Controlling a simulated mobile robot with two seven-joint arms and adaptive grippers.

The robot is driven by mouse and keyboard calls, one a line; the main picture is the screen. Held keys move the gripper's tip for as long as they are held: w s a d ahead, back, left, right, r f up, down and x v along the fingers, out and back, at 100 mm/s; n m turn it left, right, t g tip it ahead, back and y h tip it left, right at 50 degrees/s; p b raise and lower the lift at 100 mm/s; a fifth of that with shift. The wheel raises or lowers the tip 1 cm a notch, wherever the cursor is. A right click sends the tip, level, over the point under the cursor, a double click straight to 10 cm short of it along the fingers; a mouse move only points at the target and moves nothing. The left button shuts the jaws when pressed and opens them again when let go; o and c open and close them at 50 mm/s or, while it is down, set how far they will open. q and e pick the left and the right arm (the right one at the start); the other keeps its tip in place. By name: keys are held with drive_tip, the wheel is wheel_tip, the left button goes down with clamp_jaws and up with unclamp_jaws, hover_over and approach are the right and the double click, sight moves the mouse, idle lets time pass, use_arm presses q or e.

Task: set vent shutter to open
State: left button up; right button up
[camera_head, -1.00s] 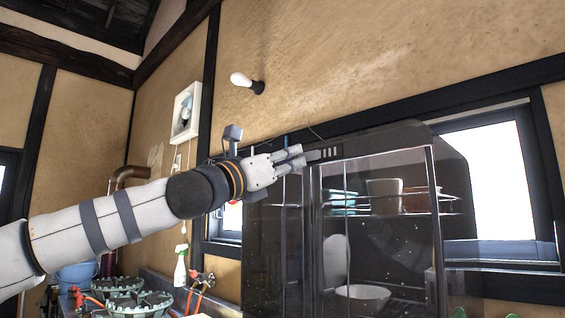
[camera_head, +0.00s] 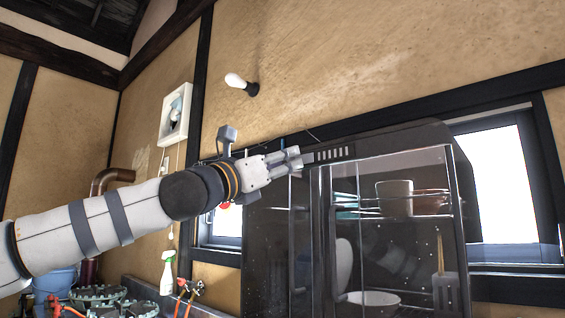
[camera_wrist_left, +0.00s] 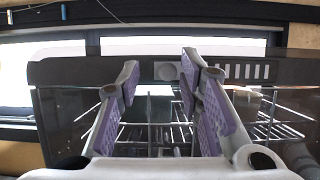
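The vent appears as a row of light slots (camera_head: 333,153) in the dark top band of the glass-fronted dish cabinet; the slots (camera_wrist_left: 240,71) also show in the left wrist view. A small grey knob or tab (camera_wrist_left: 166,72) sits left of the slots, seen between my fingertips; whether it is the shutter's slider I cannot tell. My left gripper (camera_head: 297,158) is at the cabinet's upper left, just left of the slots. In the left wrist view the gripper (camera_wrist_left: 159,73) has its fingers apart with nothing clearly held. Contact with the knob cannot be told. My right gripper is out of view.
The cabinet (camera_head: 268,245) holds bowls and cups on wire racks behind clear panels. Windows (camera_head: 500,185) lie behind it. A bulb (camera_head: 241,84) and a white wall fan (camera_head: 174,115) are on the walls. A spray bottle (camera_head: 168,272) and burners stand at lower left.

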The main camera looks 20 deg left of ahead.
use_arm(q)
drive_tip(key=shift+d, duration=0.1)
drive_tip(key=v, duration=1.2)
